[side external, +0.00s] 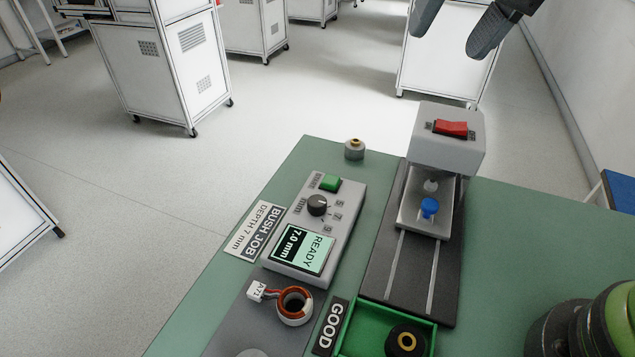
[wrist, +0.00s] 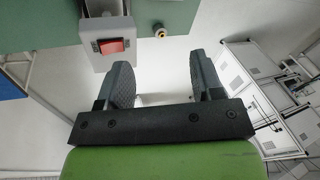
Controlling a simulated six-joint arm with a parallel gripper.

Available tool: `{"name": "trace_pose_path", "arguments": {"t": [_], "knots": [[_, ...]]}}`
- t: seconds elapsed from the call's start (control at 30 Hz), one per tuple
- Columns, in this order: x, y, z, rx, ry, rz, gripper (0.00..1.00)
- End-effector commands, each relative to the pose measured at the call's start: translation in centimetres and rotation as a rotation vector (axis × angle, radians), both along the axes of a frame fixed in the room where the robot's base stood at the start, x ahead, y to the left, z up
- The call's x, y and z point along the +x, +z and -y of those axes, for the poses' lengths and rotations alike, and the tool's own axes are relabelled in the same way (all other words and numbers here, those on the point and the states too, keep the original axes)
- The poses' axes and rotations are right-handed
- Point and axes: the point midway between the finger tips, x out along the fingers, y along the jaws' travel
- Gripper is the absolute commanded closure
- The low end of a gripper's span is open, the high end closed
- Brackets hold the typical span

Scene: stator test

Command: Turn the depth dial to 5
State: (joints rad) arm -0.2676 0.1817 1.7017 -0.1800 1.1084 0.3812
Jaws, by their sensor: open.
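The depth dial (side external: 317,205) is a small black knob on a grey control box (side external: 345,222). Small marks stand around it, too small to read surely, and I cannot tell which one it points at. The box's screen (side external: 303,249) reads "7.0 mm" and "READY". A card (side external: 254,231) beside the box reads "BUSH JOB DEPTH 7 mm". My gripper (side external: 457,32) is open and empty, high at the top right of the side view, well apart from the dial. Both fingers also show in the wrist view (wrist: 160,78); the dial is not visible there.
A green button (side external: 329,182) is near the dial. A grey press with a red switch (side external: 451,128) and blue knob (side external: 429,207) stands to the right. A brass-topped bush (side external: 354,149) stands behind the box. In front are a copper-wound stator (side external: 294,305) and a green tray (side external: 363,333).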

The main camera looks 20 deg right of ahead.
Motion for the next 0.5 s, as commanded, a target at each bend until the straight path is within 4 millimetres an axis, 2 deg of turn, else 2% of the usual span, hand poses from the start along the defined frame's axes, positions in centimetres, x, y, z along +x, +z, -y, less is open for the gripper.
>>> {"name": "trace_pose_path", "arguments": {"t": [0.03, 0.2, 0.4, 0.5], "knots": [[1.5, -1.5, -1.3, -0.01, -0.003, -0.04, 0.39], [5.1, -6.8, -5.5, -0.047, -0.042, -0.144, 0.39], [6.9, -13.5, -9.5, -0.099, -0.087, -0.232, 0.39], [7.0, -15.7, -10.7, -0.118, -0.104, -0.254, 0.39]]}}
